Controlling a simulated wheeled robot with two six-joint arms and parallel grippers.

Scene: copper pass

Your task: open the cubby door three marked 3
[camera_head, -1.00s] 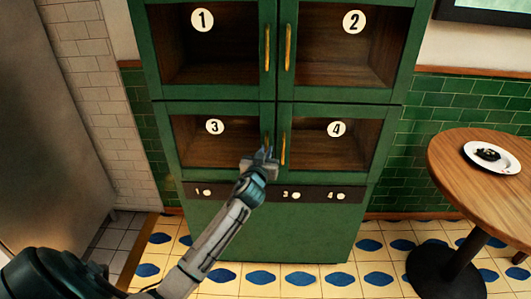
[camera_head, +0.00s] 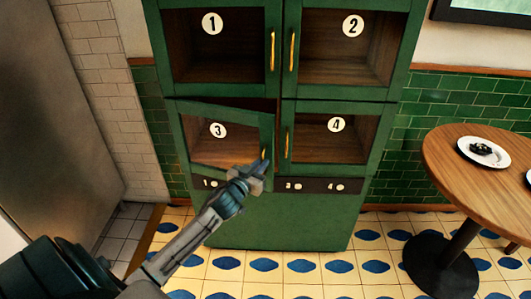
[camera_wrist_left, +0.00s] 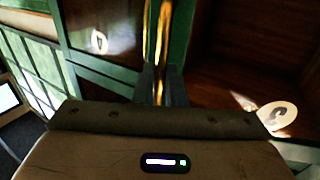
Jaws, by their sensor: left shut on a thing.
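The green cabinet has four cubby doors with glass fronts. Door three (camera_head: 219,131), at the lower left, carries a white disc marked 3. It stands partly open, its right edge swung out toward me and a dark gap at its top right. My left gripper (camera_head: 258,172) is shut on the brass handle (camera_head: 264,158) of door three. In the left wrist view the fingers (camera_wrist_left: 158,85) close around the brass bar (camera_wrist_left: 162,45), and a disc (camera_wrist_left: 277,115) shows at the right. My right gripper is in neither view.
Doors one (camera_head: 212,24), two (camera_head: 353,27) and four (camera_head: 337,125) are shut. A control strip (camera_head: 315,186) with small knobs runs below. A round wooden table (camera_head: 480,185) with a plate (camera_head: 484,152) stands at the right. Tiled floor in front of the cabinet is clear.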

